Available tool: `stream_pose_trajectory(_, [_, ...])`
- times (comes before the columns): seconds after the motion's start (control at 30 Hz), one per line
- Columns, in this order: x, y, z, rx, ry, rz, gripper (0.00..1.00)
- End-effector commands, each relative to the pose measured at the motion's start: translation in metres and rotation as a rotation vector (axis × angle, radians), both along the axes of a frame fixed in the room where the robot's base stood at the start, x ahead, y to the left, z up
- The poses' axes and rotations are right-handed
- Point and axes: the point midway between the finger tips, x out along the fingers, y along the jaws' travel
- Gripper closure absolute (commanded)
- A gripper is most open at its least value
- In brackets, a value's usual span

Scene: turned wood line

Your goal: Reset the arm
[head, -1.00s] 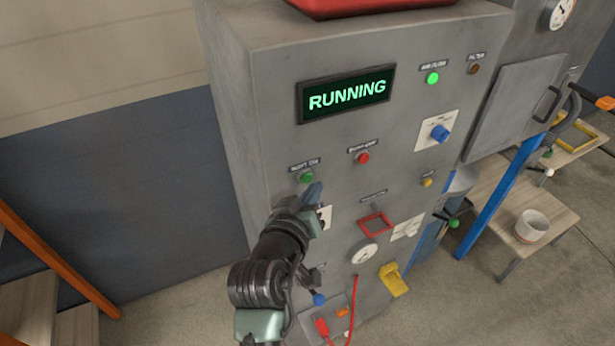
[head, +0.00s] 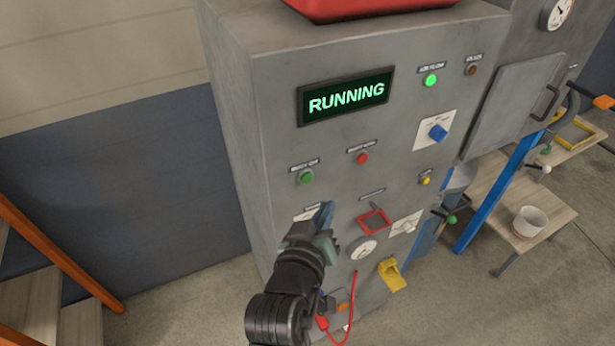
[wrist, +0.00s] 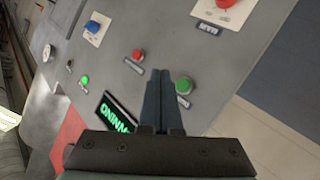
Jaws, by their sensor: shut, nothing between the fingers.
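My gripper (head: 325,217) is shut and empty in front of the lower left part of the grey machine cabinet (head: 235,100). In the head view its fingertips are below the green button (head: 306,177) and left of the red-framed square (head: 373,221). In the wrist view the closed fingers (wrist: 160,75) point at the panel, between the red button (wrist: 138,55) and the green button (wrist: 185,86), apart from both as far as I can see. My gripper and arm hide part of the lower panel. The display (head: 343,97) reads RUNNING.
A red cable (head: 352,310) hangs low beside my arm. Orange-railed steps (head: 60,258) stand at the left. A white pot (head: 529,223) stands on a bench at the right.

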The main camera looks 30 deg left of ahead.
Motion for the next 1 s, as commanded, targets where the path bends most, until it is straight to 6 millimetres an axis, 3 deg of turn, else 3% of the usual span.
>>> stream_pose_trajectory(0.47, [0.001,0.0,0.001,0.001,-0.003,-0.001,1.0])
stream_pose_trajectory(0.53, [0.01,-0.006,0.022,0.035,-0.052,-0.015,1.0])
stream_pose_trajectory(0.67, [0.029,-0.029,0.091,0.148,-0.206,-0.051,1.0])
stream_pose_trajectory(0.77, [0.032,-0.055,0.163,0.252,-0.37,-0.074,1.0])
stream_pose_trajectory(0.87, [0.019,-0.083,0.234,0.35,-0.54,-0.081,1.0])
stream_pose_trajectory(1.0, [-0.024,-0.118,0.319,0.463,-0.771,-0.066,1.0])
